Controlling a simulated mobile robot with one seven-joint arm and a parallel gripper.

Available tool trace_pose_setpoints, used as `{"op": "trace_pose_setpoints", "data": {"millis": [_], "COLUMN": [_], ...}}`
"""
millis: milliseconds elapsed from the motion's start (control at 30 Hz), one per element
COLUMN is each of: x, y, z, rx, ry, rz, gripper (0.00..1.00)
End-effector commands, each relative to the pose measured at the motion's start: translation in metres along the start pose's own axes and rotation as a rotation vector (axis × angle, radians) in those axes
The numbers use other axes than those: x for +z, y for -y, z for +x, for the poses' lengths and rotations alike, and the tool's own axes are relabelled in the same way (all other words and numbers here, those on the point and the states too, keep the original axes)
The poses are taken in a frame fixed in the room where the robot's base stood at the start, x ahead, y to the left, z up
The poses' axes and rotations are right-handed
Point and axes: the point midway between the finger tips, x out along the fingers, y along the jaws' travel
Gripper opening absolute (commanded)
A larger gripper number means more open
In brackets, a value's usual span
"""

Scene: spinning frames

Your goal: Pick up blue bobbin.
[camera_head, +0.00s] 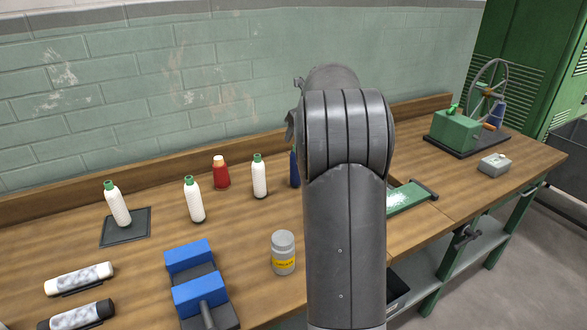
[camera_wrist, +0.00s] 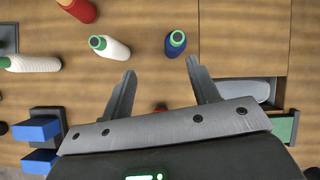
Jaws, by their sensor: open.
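A dark blue bobbin (camera_head: 294,168) with a green top stands on the wooden bench, mostly hidden behind my arm in the head view. In the wrist view the blue bobbin (camera_wrist: 174,48) shows from above, beyond my fingertips and between their lines. My gripper (camera_wrist: 161,68) is open and empty, with its fingers spread on either side and apart from the bobbin. A second blue bobbin-like thing (camera_head: 496,116) stands at the far right behind the green machine.
White bobbins (camera_head: 259,176) and a red bobbin (camera_head: 221,172) stand to the left of the blue one. A jar (camera_head: 283,253) and a blue-block fixture (camera_head: 200,293) are nearer. A brick wall backs the bench.

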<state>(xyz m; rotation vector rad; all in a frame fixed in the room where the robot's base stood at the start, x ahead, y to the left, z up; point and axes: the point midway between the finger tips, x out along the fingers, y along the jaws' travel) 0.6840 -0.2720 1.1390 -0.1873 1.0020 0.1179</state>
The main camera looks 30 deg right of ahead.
Motion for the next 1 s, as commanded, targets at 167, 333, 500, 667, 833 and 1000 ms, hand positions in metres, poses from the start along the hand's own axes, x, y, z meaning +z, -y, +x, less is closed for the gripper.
{"op": "trace_pose_setpoints", "data": {"millis": [167, 333, 500, 667, 833, 1000], "x": [0.000, 0.001, 0.000, 0.000, 0.000, -0.003], "y": [0.028, 0.033, 0.032, 0.033, 0.032, 0.030], "z": [0.023, 0.034, 0.059, 0.080, 0.092, 0.117], "rx": [-0.012, -0.013, -0.011, -0.012, -0.013, -0.012], "ry": [0.004, 0.006, 0.004, 0.004, 0.005, 0.004], "rz": [0.178, 0.217, 0.215, 0.214, 0.213, 0.213], "gripper": [0.55, 0.55, 0.55, 0.55, 0.55, 0.55]}}
